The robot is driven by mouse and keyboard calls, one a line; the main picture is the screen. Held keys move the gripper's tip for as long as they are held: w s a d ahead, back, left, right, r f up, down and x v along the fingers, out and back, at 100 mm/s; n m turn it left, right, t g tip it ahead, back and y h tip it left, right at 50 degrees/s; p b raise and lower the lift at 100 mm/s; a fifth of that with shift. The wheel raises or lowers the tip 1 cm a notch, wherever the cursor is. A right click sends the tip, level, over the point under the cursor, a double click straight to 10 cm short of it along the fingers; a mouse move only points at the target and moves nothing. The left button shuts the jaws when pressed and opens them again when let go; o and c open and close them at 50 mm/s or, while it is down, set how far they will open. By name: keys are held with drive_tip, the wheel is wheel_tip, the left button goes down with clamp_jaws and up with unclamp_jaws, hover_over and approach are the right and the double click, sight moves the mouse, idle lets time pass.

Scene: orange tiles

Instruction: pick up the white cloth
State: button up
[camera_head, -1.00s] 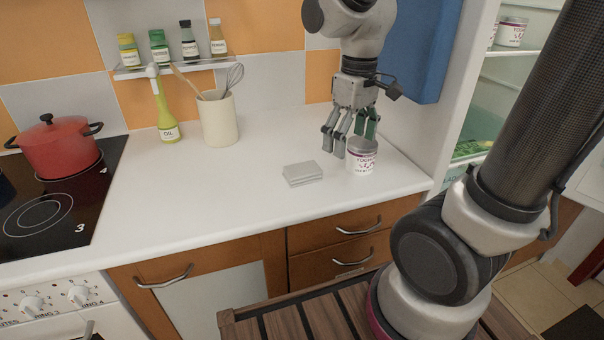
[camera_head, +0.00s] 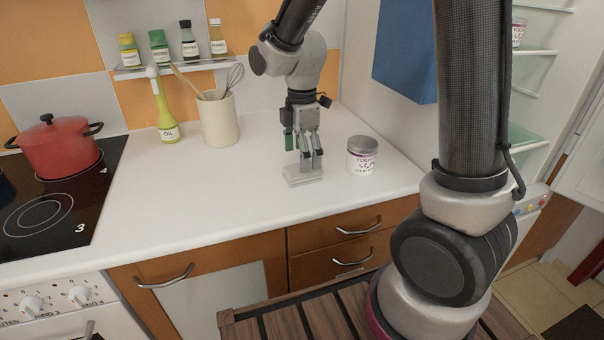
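The white cloth (camera_head: 303,180) is a small, flat, folded pale-grey stack on the white counter, near its front edge. My gripper (camera_head: 302,160) points down directly over it. The grey finger is nearer the camera, with its tip at or just above the cloth and hiding part of it. The green finger is farther back and to the left, with a space between the two, so the gripper looks open. Whether the tips touch the cloth is hard to tell.
A white can with a grey lid (camera_head: 362,156) stands close to the right of the cloth. A cream utensil pot (camera_head: 219,120) and an oil bottle (camera_head: 167,125) stand behind left. A red pot (camera_head: 60,148) sits on the hob. The counter (camera_head: 190,190) left of the cloth is clear.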

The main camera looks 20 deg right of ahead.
wheel_tip(320, 180, down, 4)
drive_tip(key=shift+s+r, duration=0.1)
drive_tip(key=shift+s, duration=0.05)
drive_tip(key=c, duration=1.2)
drive_tip(key=shift+r, duration=0.15)
wheel_tip(320, 180, up, 10)
drive_tip(key=shift+f, duration=0.1)
drive_tip(key=o, duration=0.5)
drive_tip(key=c, duration=0.3)
